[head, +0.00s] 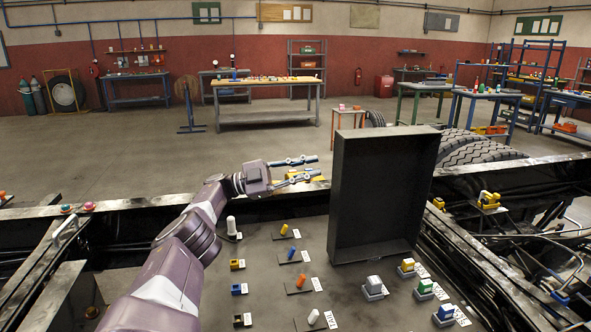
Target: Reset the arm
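My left arm (185,247) comes in from the lower left. It reaches up over the dark chassis surface (265,265). My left gripper (317,166) points to the right, with its two fingers spread apart and nothing visible between them. Its fingertips are just left of the upright black tray-like box (383,195) in the picture; I cannot tell if there is contact. My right arm and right gripper are not in the picture.
Labelled small parts stand on the surface, among them a white cylinder (231,226), an orange cylinder (301,281) and a green-topped block (425,286). A yellow part (488,200) sits on the right chassis. Tyres (474,147) lie behind. The floor beyond is largely open.

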